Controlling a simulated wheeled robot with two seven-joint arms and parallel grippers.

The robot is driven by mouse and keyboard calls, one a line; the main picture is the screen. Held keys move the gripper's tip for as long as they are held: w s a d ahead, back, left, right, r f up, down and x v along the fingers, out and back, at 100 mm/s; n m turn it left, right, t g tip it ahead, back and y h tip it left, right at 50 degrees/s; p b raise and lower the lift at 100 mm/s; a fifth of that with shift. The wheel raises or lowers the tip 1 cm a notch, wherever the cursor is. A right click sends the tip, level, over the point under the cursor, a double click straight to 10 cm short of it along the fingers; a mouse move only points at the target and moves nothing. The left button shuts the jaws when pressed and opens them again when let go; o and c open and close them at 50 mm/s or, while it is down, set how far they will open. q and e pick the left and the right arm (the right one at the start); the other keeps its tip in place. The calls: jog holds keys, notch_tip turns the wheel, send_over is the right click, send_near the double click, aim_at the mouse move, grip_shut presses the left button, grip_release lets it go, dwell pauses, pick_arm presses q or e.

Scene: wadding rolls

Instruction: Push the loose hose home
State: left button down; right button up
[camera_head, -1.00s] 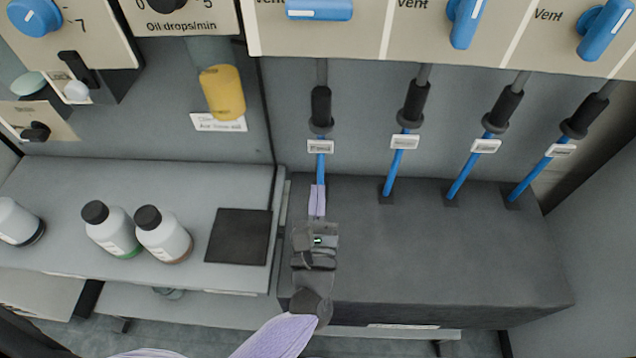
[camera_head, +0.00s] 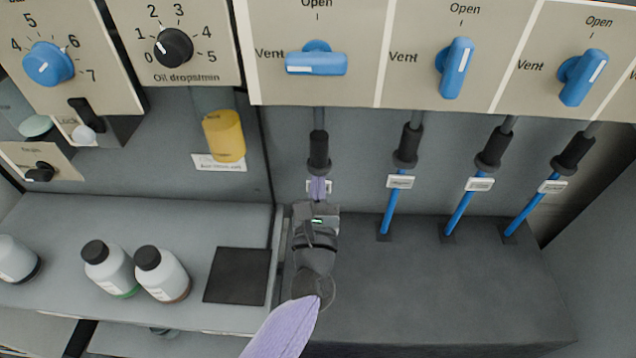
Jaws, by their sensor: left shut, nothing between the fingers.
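My left gripper (camera_head: 318,189) is shut with nothing in it. Its pale lilac fingers point up at the leftmost black hose fitting (camera_head: 318,150), with the tips just below its collar; I cannot tell whether they touch. The fingers cover the middle of that hose's white label (camera_head: 328,187), and the gripper hides its blue hose. Three other blue hoses, left (camera_head: 389,213), middle (camera_head: 460,212) and right (camera_head: 524,216), run from black fittings down into the dark block. How far each hose is seated is too small to tell. My right gripper is not in view.
Above the hoses is a beige panel with blue valve handles; the leftmost handle (camera_head: 316,64) lies horizontal at Vent, the others stand tilted upright. A yellow cup (camera_head: 223,136) hangs to the left. White bottles (camera_head: 162,274) stand on the left shelf. The dark block's top (camera_head: 430,290) is clear.

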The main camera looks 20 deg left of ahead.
pick_arm(q)
notch_tip(320, 180, up, 3)
jog(key=shift+r+p, duration=0.1)
jog(key=shift+p, duration=0.95)
jog(key=shift+f, duration=0.25)
jog(key=shift+s, duration=0.1)
send_near(318, 172)
jog(key=shift+f, duration=0.2)
